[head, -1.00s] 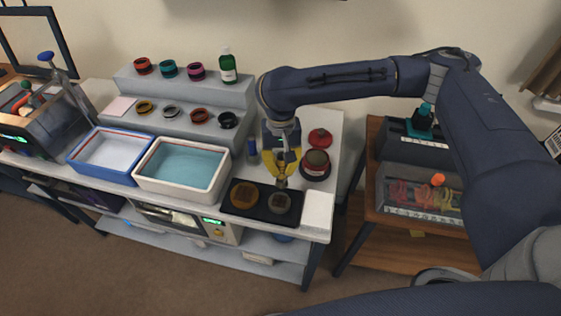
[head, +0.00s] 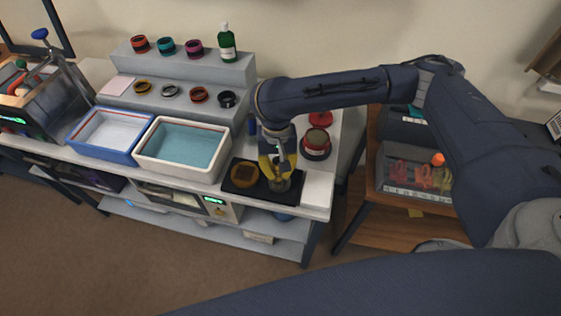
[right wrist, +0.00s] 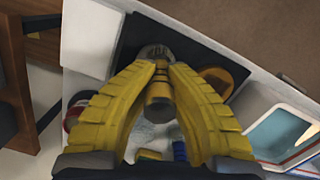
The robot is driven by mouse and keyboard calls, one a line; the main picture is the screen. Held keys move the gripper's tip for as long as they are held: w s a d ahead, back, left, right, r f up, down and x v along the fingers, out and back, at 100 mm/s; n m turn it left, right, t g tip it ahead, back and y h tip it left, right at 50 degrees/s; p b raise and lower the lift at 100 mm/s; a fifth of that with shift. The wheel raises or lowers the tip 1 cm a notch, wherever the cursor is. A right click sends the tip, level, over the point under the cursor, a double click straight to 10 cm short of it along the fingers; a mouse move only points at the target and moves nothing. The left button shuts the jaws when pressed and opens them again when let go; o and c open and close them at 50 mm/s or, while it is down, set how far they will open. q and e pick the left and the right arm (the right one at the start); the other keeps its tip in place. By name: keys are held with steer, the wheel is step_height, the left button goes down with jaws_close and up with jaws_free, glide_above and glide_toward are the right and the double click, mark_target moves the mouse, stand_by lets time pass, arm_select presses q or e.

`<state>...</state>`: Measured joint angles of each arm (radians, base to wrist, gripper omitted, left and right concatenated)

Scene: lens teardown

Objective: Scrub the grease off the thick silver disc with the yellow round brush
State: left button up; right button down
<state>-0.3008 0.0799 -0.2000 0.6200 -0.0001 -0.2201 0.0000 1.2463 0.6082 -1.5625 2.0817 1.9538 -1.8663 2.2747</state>
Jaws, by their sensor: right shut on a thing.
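My right gripper (head: 279,163) has yellow fingers and points down over the right half of the black mat (head: 243,160). In the right wrist view the gripper (right wrist: 160,75) is shut on the yellow round brush (right wrist: 159,93), whose dark, yellow-banded handle shows between the fingers. The brush's lower end reaches the thick silver disc (right wrist: 152,50); I cannot tell whether they touch. In the head view the silver disc (head: 280,186) sits on the mat's right side, partly hidden by the gripper. Grease on it cannot be made out. My left gripper is not in view.
An amber disc (head: 243,174) lies on the mat's left side. A white tub of teal liquid (head: 181,146) and a blue tray (head: 103,136) stand left. A red-rimmed round container (head: 316,143) is close behind right. Several rings and a green bottle (head: 227,45) occupy the steps.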

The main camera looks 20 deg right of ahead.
steer(key=shift+s+a, duration=0.35)
steer(key=shift+s, duration=0.2)
steer(key=shift+d, duration=0.1)
steer(key=shift+w+d, duration=0.45)
steer(key=shift+w, duration=0.35)
steer(key=shift+w+d, duration=0.4)
steer(key=shift+w, duration=0.35)
steer(key=shift+w+d, duration=0.45)
steer(key=shift+w, duration=0.35)
step_height(320, 180, up, 8)
steer(key=shift+w+d, duration=0.2)
steer(key=shift+w, duration=0.1)
